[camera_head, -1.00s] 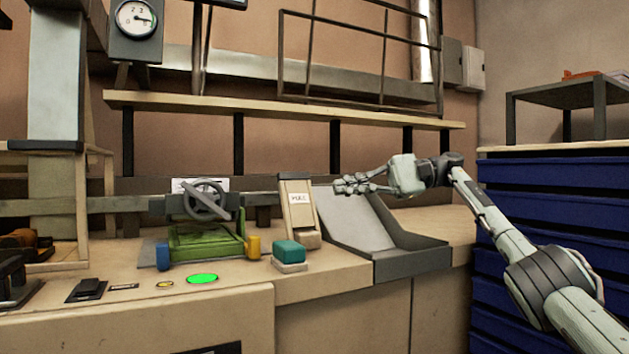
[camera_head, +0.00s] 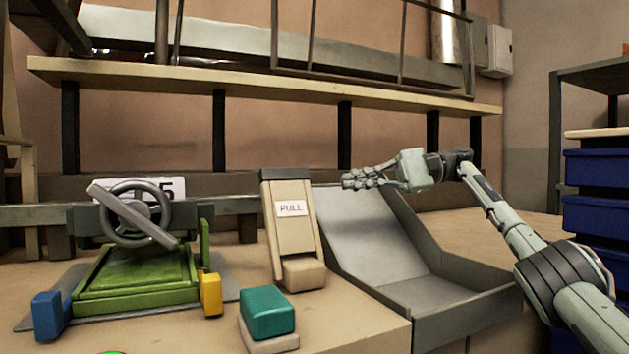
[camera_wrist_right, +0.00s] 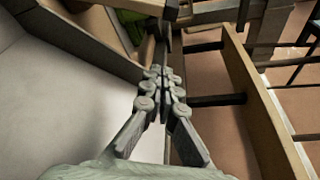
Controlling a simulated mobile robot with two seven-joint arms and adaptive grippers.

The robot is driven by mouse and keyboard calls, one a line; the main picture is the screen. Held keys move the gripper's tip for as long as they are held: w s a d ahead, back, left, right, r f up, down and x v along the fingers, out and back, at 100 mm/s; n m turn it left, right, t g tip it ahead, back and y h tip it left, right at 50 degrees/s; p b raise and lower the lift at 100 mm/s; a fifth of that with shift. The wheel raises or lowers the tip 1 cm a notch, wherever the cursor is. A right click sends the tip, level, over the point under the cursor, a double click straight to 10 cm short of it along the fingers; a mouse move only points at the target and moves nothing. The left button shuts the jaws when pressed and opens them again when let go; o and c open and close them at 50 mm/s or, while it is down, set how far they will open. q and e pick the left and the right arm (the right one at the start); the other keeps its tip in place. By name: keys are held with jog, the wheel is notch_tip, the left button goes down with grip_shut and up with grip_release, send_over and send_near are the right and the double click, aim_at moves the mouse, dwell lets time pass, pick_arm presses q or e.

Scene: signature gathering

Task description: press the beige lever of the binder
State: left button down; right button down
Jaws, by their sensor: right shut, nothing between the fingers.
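The beige lever (camera_head: 284,245), labelled "PULL", has a dark top, leans back slightly and ends in a beige block at its foot. It stands to the right of a green machine with a grey handwheel (camera_head: 136,213), which seems to be the binder. My right gripper (camera_head: 346,181) is shut and empty. It points left, to the right of the lever's upper part and above the grey tray, with a visible gap in the head view. The right wrist view also shows its closed fingers (camera_wrist_right: 160,75). A beige part crosses above them, partly cut off. My left gripper is not in view.
A grey sloped tray (camera_head: 371,240) lies right of the lever, below my gripper. A teal block (camera_head: 267,311) on a beige base stands in front of the lever. Blue (camera_head: 47,316) and yellow (camera_head: 210,294) blocks flank the green machine. A wooden shelf (camera_head: 270,91) runs behind.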

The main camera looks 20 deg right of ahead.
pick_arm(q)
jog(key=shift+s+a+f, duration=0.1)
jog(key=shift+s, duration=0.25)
pick_arm(e)
jog(key=shift+s+a+r, duration=0.1)
jog(key=shift+s, duration=0.05)
